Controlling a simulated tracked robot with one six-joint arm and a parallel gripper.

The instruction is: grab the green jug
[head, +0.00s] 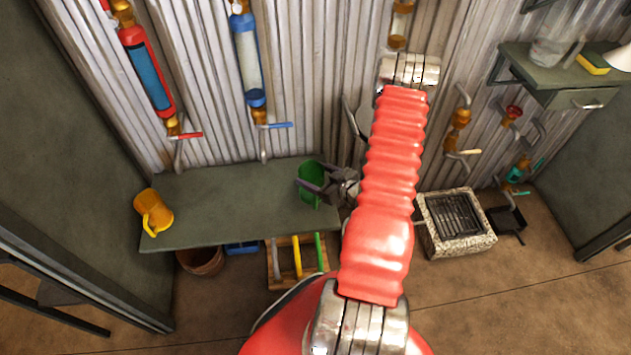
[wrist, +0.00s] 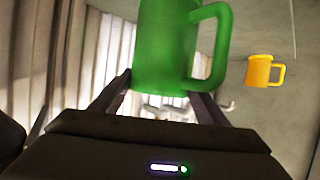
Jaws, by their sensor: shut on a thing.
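The green jug (head: 311,182) is at the right end of the grey-green shelf (head: 235,202) in the head view. My gripper (head: 318,186) reaches it from the right, with its dark fingers around the jug. In the wrist view the green jug (wrist: 165,50) stands upright between the two fingers of my gripper (wrist: 160,92), its handle to the right. My gripper is shut on the jug's body. The top of the jug is cut off in the wrist view. I cannot tell whether its base touches the shelf.
A yellow jug (head: 153,212) stands at the shelf's left end. Below are a terracotta pot (head: 200,262) and a wooden crate (head: 283,272) with coloured handles. Red and blue pipe fittings (head: 247,60) line the corrugated wall. A stone-rimmed grate (head: 453,220) is on the floor at right.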

